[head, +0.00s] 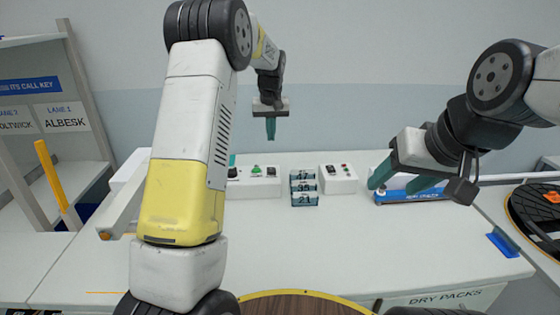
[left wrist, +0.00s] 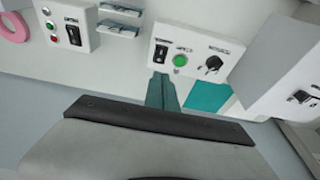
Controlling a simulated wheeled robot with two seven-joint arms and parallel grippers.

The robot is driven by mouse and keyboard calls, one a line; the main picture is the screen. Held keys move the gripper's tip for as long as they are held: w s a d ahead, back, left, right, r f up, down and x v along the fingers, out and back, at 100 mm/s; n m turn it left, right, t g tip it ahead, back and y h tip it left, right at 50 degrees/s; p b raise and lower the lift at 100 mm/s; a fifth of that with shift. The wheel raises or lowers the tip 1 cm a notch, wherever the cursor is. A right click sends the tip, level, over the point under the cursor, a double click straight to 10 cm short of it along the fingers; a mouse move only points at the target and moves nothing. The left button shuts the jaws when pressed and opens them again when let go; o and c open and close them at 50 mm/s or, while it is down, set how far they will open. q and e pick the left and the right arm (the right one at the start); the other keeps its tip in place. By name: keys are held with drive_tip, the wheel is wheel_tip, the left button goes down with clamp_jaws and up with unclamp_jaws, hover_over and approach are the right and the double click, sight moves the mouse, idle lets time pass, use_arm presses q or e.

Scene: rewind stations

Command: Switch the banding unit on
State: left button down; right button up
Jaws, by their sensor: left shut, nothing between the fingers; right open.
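Which unit is the banding unit I cannot tell, as the labels are too small to read. A white control box (head: 262,188) on the table has a green button (head: 256,169) and black controls. In the left wrist view this box (left wrist: 197,76) shows a black switch (left wrist: 161,53), the green button (left wrist: 180,60) and a black knob (left wrist: 212,64). A second box (head: 341,184) carries a black switch and small buttons; it also shows in the left wrist view (left wrist: 80,12). My left gripper (head: 271,138) is shut and empty above the first box. My right gripper (head: 394,182) is open over a blue tray.
A shelf with name cards (head: 65,118) and a yellow post (head: 50,172) stands at the left. The table's front middle is clear.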

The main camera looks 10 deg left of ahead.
sight(271, 171)
use_arm(q)
drive_tip(key=x, duration=0.8)
drive_tip(key=s+x, duration=0.1)
drive_tip(key=x, duration=0.3)
drive_tip(key=shift+d+f, duration=0.1)
drive_tip(key=shift+f, duration=0.95)
drive_tip(key=shift+s, duration=0.1)
drive_tip(key=shift+s+f, duration=0.1)
drive_tip(key=shift+f, duration=0.25)
drive_tip(key=shift+r, duration=0.1)
drive_tip(key=shift+w+r, duration=0.3)
drive_tip(key=shift+w, duration=0.4)
